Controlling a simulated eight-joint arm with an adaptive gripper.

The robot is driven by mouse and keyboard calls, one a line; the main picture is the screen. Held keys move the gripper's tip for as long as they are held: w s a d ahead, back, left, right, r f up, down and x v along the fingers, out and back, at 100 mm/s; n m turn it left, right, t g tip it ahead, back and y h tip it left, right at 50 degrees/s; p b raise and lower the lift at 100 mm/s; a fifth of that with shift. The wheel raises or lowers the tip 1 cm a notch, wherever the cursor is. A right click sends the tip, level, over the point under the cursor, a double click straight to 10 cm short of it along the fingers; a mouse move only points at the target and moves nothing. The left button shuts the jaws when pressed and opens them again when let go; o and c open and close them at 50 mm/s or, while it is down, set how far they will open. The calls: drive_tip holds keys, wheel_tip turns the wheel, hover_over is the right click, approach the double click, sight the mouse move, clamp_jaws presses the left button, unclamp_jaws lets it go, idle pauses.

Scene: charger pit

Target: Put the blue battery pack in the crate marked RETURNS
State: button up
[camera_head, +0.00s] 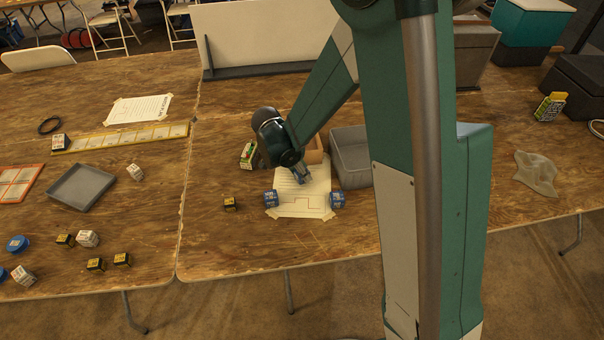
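Two small blue packs with white print lie on a white sheet on the wooden table, one at the left (271,197) and one at the right (337,199). My gripper (303,176) points down between and behind them, over the far part of the sheet. Something bluish shows at its fingertips; I cannot tell whether that is a finger or a held pack. A grey open crate (351,172) stands right of my gripper. A brown-orange container (314,156) stands behind my gripper, partly hidden by it. I can read no RETURNS marking on either.
A green-white box (247,155) stands beside my wrist. A grey tray (82,187) and several small blocks lie farther left. The table's front middle is clear.

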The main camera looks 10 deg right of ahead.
wheel_tip(320, 180, up, 9)
drive_tip(key=shift+r+p, duration=0.15)
drive_tip(key=shift+p, duration=1)
wheel_tip(320, 180, up, 6)
drive_tip(key=w+d+m+g, duration=0.1)
drive_tip(key=w+d+m, duration=0.1)
drive_tip(key=d, duration=1.2)
drive_tip(key=w+d+m+g, duration=0.1)
drive_tip(key=w+d+m, duration=0.15)
drive_tip(key=d, duration=1.15)
drive_tip(key=shift+s+f+p, duration=0.15)
drive_tip(key=shift+f+p, duration=0.1)
drive_tip(key=shift+f, duration=1.1)
drive_tip(key=shift+s+f+p, duration=0.1)
drive_tip(key=shift+f+p, duration=0.1)
drive_tip(key=shift+f, duration=1.1)
drive_tip(key=shift+f+b, duration=0.75)
drive_tip(key=shift+f, duration=2.35)
